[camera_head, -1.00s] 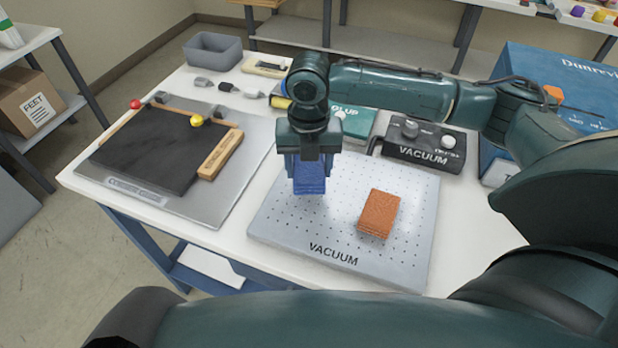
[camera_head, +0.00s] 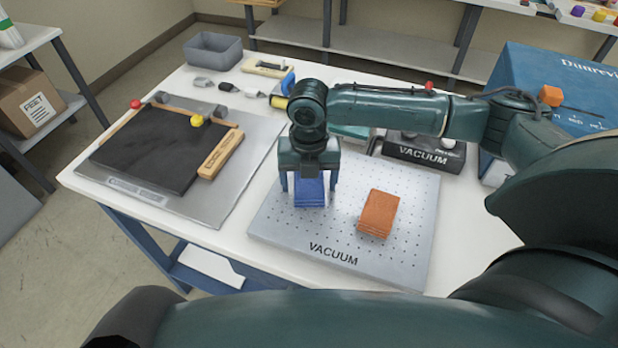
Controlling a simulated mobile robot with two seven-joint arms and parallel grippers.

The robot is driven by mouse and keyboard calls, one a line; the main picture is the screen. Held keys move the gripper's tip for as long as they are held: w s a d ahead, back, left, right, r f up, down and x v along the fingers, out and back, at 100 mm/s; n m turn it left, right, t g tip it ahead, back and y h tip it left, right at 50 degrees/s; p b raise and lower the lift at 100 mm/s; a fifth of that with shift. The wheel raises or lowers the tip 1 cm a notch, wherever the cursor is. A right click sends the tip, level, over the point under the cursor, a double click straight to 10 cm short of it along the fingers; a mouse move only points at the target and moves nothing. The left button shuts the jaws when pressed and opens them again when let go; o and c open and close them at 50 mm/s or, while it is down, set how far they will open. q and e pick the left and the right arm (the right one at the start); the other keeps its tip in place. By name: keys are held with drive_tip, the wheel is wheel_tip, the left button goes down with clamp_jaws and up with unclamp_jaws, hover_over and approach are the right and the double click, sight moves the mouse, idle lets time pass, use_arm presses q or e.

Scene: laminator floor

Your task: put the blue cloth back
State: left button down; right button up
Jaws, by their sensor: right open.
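The blue cloth (camera_head: 309,192) is a small folded pad lying on the perforated vacuum plate (camera_head: 270,225), toward its left side. My right gripper (camera_head: 309,187) is directly above it, pointing down. Its two fingers are spread, one on each side of the cloth; I cannot tell whether they touch it. The rear of the cloth is hidden by the gripper. An orange folded cloth (camera_head: 379,213) lies on the same plate to the right. My left gripper is not in view.
A grey plate with a black sheet and wooden bar (camera_head: 220,155) is at the left. A vacuum control box (camera_head: 425,152) and a large blue machine (camera_head: 545,75) stand at the back right. A grey bin (camera_head: 213,50) is at the back left.

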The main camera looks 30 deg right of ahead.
sight(309, 181)
wheel_tip(309, 181, up, 12)
drive_tip(key=shift+r, duration=0.15)
idle(0.5)
idle(0.4)
